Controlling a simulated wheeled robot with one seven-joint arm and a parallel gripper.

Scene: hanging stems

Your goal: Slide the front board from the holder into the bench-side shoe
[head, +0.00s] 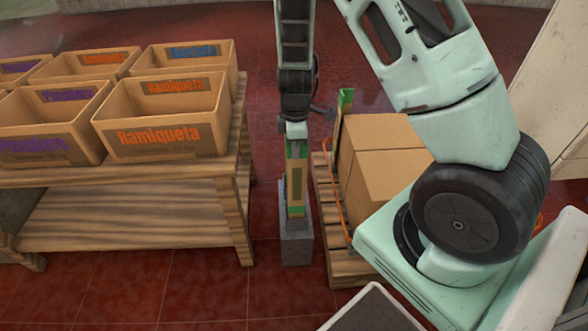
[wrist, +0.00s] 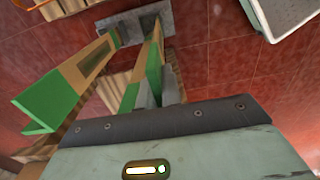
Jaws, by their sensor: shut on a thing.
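My gripper (head: 296,128) points down over the gap between the bench and the pallet, shut on a board. The board (head: 297,182) is tan with green ends and stands roughly upright below the jaws, its lower end at a grey block-like shoe (head: 297,250). The frames do not show clearly whether it is inside the shoe or in front of it. In the wrist view, a board (wrist: 155,62) runs from the gripper toward a grey base (wrist: 130,28). Another green-ended board (wrist: 52,102) is to its left. The fingertips are mostly hidden in both views.
A wooden bench (head: 130,225) at left carries several open crates (head: 165,118). At right, cardboard boxes (head: 375,170) stand on a pallet (head: 350,268) with an orange strap and a green-topped corner board (head: 345,103). The gap between bench and pallet is narrow.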

